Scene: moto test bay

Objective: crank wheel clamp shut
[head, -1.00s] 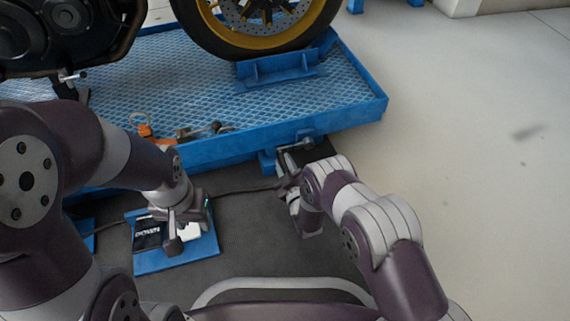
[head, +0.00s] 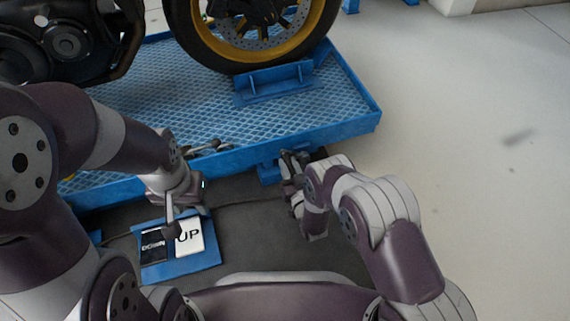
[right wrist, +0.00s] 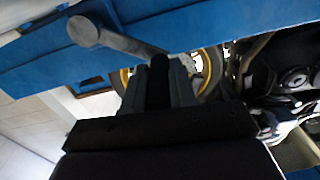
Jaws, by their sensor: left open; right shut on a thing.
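The wheel clamp (head: 275,84) is a blue bracket on the lift platform, at the foot of the motorcycle's front wheel (head: 225,62). I cannot tell how tightly its jaws sit on the tyre. The crank is mostly hidden by my right gripper in the head view. In the right wrist view, the grey crank arm (right wrist: 128,43) runs from a round hub by the blue platform side to a dark handle (right wrist: 159,72) between my fingers. My right gripper (head: 288,163) is shut on that handle. My left gripper (head: 172,228) is open and empty above the pedal box.
A blue pedal box (head: 205,257) with a black pad and a white "UP" pad lies on the dark mat. Small tools (head: 208,149) lie on the blue lift platform (head: 345,100) near its front edge. Clear pale floor (head: 480,190) lies to the right.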

